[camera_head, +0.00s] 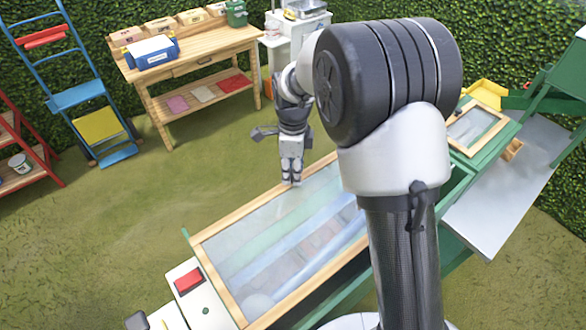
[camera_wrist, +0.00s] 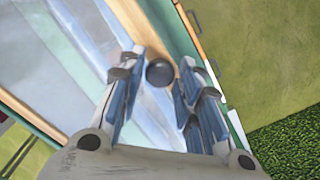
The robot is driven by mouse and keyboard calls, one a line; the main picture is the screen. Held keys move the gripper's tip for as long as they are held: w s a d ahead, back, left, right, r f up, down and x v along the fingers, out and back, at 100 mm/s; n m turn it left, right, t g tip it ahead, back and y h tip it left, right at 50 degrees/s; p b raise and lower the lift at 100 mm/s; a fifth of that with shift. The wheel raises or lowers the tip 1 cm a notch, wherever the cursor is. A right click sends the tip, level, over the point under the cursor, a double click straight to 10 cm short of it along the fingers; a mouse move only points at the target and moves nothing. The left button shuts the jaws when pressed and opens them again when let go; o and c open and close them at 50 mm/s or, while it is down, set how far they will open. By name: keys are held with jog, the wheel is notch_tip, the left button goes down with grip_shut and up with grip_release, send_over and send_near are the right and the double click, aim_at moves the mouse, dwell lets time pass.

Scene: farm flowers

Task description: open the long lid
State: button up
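The long lid (camera_head: 222,285) is a clear panel in a pale wooden frame, lying over a green box in the middle of the head view. Its frame (camera_wrist: 130,15) also shows in the wrist view, with blue and pale bands seen through the panel. A dark round knob (camera_wrist: 159,72) sits on the frame's wood. My gripper (camera_head: 291,182) points down at the lid's far edge. In the wrist view my gripper (camera_wrist: 160,68) has its fingers apart, with the knob between them in the picture. I cannot tell whether they touch it.
A small framed lid (camera_head: 474,128) is to the right on the green structure. Grass between is clear.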

grip_shut()
dwell(0.4)
